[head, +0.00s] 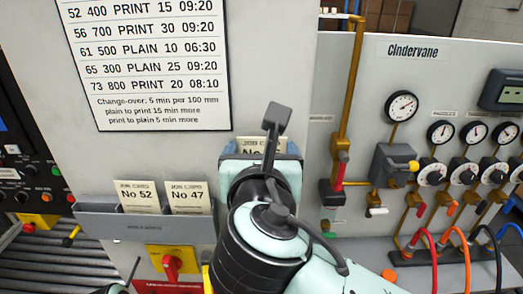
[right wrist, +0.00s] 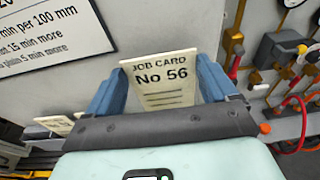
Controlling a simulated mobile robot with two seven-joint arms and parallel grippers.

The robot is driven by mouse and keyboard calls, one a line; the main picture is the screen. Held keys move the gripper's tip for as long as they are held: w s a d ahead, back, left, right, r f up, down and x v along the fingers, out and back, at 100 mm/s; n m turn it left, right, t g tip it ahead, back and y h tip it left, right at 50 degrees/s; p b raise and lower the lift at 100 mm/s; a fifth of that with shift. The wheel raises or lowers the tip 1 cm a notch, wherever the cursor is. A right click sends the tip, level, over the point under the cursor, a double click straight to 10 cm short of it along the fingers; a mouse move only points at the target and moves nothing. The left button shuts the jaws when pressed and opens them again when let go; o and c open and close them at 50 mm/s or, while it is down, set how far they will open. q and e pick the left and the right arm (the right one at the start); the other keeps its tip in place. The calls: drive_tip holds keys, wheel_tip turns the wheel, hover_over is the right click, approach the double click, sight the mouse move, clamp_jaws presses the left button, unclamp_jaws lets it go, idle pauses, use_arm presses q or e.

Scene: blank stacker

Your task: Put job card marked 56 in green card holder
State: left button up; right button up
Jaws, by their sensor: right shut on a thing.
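The job card marked No 56 (right wrist: 160,92) is a cream card, upright between the two blue fingers of my right gripper (right wrist: 161,84). The gripper is shut on its side edges. In the head view my right gripper (head: 262,148) is in front of the grey panel, and only the card's top (head: 250,146) shows behind my wrist. I cannot make out a green card holder in either view; my right arm hides part of the panel.
A grey rack (head: 135,225) at left holds card No 52 (head: 138,196) and card No 47 (head: 190,197). A red rotary switch (head: 172,267) sits below. A printed schedule (head: 150,60) hangs above. Gauges, valves and coloured hoses (head: 462,250) crowd the right side.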

use_arm(q)
drive_tip(key=shift+s+f+b, duration=0.6)
drive_tip(key=shift+s+f, duration=0.05)
drive_tip(key=shift+f, duration=0.2)
drive_tip(key=shift+s+f+b, duration=0.55)
drive_tip(key=shift+s+f, duration=0.05)
drive_tip(key=shift+f, duration=0.2)
use_arm(e)
drive_tip(key=shift+f, duration=2.45)
drive_tip(key=o, duration=1.1)
use_arm(q)
drive_tip(key=shift+r, duration=0.15)
use_arm(e)
drive_tip(key=s+r, duration=0.2)
drive_tip(key=s, duration=1.1)
drive_tip(key=shift+r, duration=0.35)
drive_tip(key=shift+s+a, duration=0.1)
